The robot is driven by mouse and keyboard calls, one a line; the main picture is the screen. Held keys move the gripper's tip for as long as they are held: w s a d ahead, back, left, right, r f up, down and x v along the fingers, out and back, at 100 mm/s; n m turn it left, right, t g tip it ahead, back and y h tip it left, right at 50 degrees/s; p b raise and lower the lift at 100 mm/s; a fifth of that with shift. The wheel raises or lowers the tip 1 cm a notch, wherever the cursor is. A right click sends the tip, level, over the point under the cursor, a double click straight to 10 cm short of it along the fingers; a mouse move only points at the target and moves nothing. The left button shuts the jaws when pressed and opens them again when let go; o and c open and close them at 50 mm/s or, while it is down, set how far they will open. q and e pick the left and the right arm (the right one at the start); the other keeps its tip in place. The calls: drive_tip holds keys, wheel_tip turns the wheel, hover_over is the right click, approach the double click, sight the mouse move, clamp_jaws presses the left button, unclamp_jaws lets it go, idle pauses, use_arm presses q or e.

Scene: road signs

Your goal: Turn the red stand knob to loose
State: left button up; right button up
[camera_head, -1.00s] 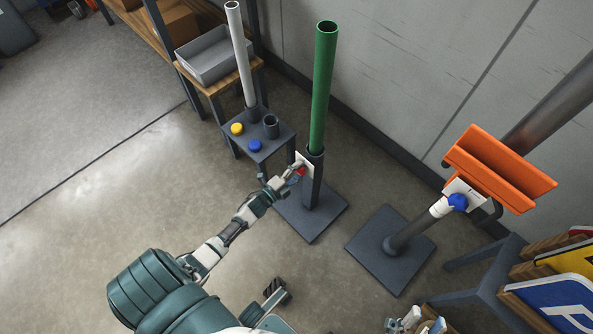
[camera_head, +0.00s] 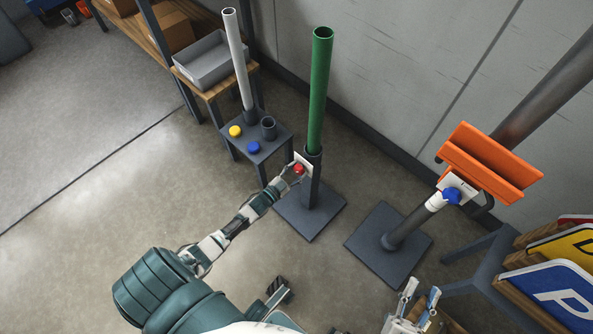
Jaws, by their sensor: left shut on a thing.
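The red knob (camera_head: 299,168) sits on a white plate (camera_head: 306,160) on the side of a dark stand (camera_head: 314,190). A green pole (camera_head: 320,95) rises upright from this stand's socket. My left gripper (camera_head: 293,171) reaches up from the lower left and is shut on the red knob, with its fingers beside it. Part of the knob shows between them. Any marking on the plate is too small to read. My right gripper (camera_head: 421,291) is at the bottom edge, its two fingers apart and empty, away from the stand.
A small dark table (camera_head: 270,140) with yellow and blue knobs and a white pole is behind left. A second stand (camera_head: 390,245) at right carries a blue knob (camera_head: 452,195) and an orange bracket (camera_head: 490,165). Road signs (camera_head: 560,290) lean at lower right. Floor at left is clear.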

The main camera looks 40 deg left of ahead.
use_arm(q)
drive_tip(key=n, duration=0.3)
drive_tip(key=shift+s+a+f+n, duration=0.15)
drive_tip(key=shift+f+n, duration=0.1)
drive_tip(key=shift+n, duration=0.15)
drive_tip(key=shift+f+n, duration=0.1)
drive_tip(key=shift+n, duration=1.6)
use_arm(e)
drive_tip(key=shift+w+f+g, duration=0.25)
drive_tip(key=shift+f+g, duration=0.15)
drive_tip(key=shift+f, duration=0.1)
use_arm(q)
drive_tip(key=shift+d+f, duration=0.1)
drive_tip(key=shift+d, duration=0.15)
drive_tip(key=o, duration=1.2)
drive_tip(key=shift+c, duration=0.2)
drive_tip(key=shift+a, duration=0.1)
use_arm(e)
drive_tip(key=shift+w+a, duration=0.1)
drive_tip(key=shift+a, duration=0.05)
drive_tip(key=shift+r, duration=0.1)
